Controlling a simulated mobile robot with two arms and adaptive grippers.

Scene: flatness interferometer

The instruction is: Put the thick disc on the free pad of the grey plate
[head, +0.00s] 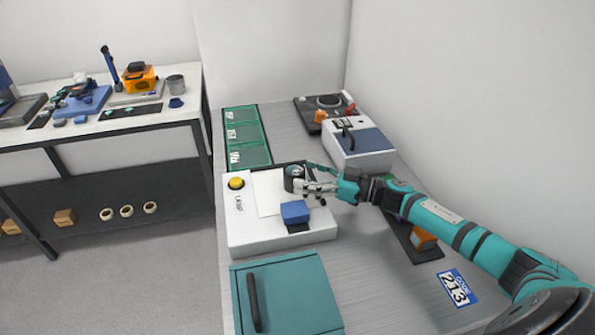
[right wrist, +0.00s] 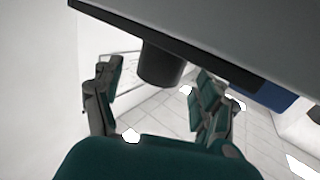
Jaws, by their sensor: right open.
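My right gripper (head: 312,187) reaches in from the right over the white box (head: 280,238) marked LAMP. Its two fingers stand apart, also in the right wrist view (right wrist: 158,95). A dark round cylinder (head: 291,183) with a bluish top stands at the gripper's tips. In the right wrist view, a dark cylinder (right wrist: 160,66) shows between the fingers, below a large grey surface (right wrist: 235,40); I see no clear grip on it. I cannot tell whether it is the thick disc. The grey plate and its free pad cannot be made out surely. My left gripper is out of view.
A blue block (head: 295,212) and yellow button (head: 236,183) sit on the white box. A green three-part mat (head: 246,135) lies behind it. A white and blue instrument (head: 362,145) stands behind the gripper. A teal case (head: 290,300) is in front.

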